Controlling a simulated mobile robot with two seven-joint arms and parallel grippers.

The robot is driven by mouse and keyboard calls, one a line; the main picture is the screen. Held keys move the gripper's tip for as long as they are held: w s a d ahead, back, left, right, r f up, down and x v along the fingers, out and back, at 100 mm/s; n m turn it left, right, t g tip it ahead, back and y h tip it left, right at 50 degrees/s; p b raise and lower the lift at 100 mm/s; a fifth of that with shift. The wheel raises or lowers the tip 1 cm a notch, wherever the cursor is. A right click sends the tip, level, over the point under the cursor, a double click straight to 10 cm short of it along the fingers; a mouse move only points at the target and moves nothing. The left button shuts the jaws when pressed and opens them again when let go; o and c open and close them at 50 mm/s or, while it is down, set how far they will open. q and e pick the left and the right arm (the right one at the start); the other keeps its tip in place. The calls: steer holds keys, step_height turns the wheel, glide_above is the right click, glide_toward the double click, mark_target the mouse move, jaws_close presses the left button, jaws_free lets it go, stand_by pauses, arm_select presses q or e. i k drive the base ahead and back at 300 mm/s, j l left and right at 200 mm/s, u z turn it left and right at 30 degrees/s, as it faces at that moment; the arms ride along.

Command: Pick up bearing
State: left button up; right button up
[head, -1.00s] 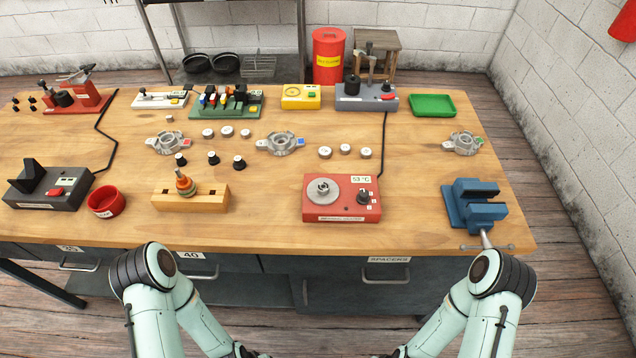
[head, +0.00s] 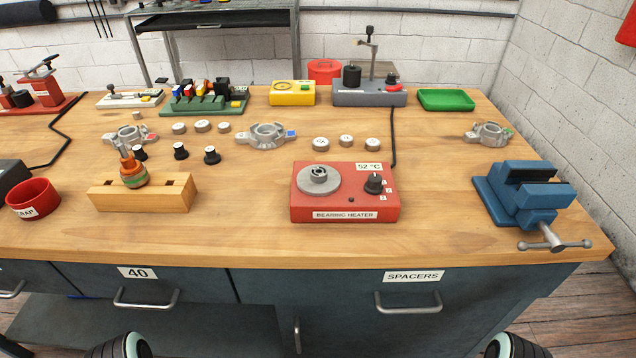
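A small dark ring that looks like a bearing (head: 318,172) sits on the round grey plate of the red bearing heater (head: 345,213), in the middle of the bench. The heater's display reads 52 °C. Its black knob stands at the right of the plate. Neither of my grippers shows in the head view. Only a rounded part of each of my arms shows at the bottom edge, below the bench front.
A wooden block with a rotor (head: 134,176) and a red scrap bowl (head: 33,199) stand left of the heater. A blue vise (head: 528,200) is at the right. Several small round parts and silver housings (head: 266,136) lie behind. Bench (head: 430,220) is clear between heater and vise.

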mark_target(318, 174)
steer(key=j, duration=1.6)
